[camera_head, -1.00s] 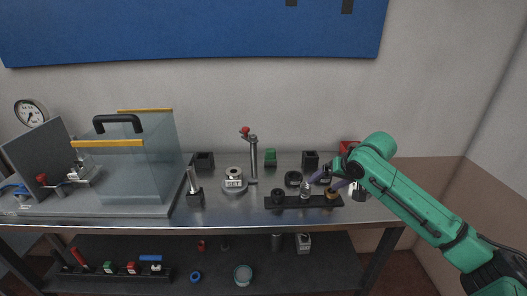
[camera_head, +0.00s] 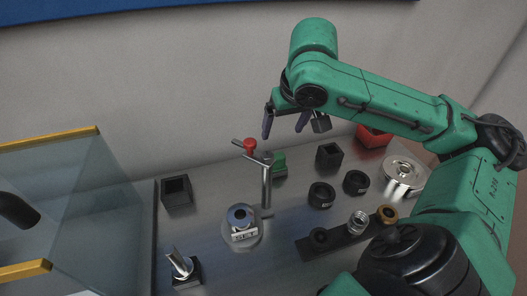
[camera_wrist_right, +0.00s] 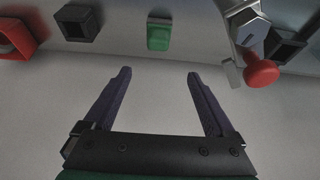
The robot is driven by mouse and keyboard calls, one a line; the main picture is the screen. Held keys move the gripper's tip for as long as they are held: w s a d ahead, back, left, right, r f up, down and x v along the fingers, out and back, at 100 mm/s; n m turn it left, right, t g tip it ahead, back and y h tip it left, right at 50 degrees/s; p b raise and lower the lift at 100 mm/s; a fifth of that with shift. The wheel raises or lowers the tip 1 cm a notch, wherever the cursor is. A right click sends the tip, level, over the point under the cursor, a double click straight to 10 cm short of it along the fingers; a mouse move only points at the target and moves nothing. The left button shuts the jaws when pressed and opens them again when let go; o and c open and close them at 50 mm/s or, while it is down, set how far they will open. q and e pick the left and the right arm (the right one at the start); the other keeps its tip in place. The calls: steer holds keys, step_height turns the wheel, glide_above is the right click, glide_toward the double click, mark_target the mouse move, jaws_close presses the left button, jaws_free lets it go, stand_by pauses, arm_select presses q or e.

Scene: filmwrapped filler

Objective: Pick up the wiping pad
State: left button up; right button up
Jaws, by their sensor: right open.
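A small green block (camera_head: 279,163) stands at the back of the steel bench, just right of the upright metal post; it is the most pad-like thing I see, but I cannot tell for sure that it is the wiping pad. It also shows in the right wrist view (camera_wrist_right: 158,36), at top centre, beyond and between the fingertips. My right gripper (camera_head: 284,128) is raised above and behind the post and the green block. Its purple fingers (camera_wrist_right: 159,75) are spread apart with nothing between them. My left gripper is not in view.
The post (camera_head: 267,190) with its red-knobbed lever (camera_head: 250,146) stands close below the right gripper. Black square holders (camera_head: 329,155), black rings (camera_head: 321,194), a rack (camera_head: 335,243) and a red bin (camera_head: 373,136) lie to the right. A clear guard (camera_head: 70,190) is at left.

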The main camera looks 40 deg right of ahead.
glide_above(278, 155)
steer(key=s, duration=0.3)
step_height(278, 155, down, 6)
steer(key=x, duration=0.4)
steer(key=a+x, duration=0.1)
steer(key=x, duration=0.1)
steer(key=shift+w+d+f+b, duration=0.1)
steer(key=shift+w+f+b, duration=0.15)
steer(key=shift+w+b, duration=0.1)
steer(key=shift+w+d+f, duration=0.1)
steer(key=shift+w+f, duration=0.05)
steer(key=shift+f, duration=0.1)
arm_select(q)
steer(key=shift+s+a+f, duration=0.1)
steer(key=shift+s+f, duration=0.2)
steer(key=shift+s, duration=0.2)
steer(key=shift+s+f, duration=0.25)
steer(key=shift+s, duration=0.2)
arm_select(e)
steer(key=shift+r, duration=0.1)
jaws_close()
steer(key=shift+r, duration=0.1)
arm_select(q)
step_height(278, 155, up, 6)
steer(key=p, duration=0.5)
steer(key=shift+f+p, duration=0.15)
steer(key=shift+p, duration=0.2)
arm_select(e)
step_height(278, 155, up, 20)
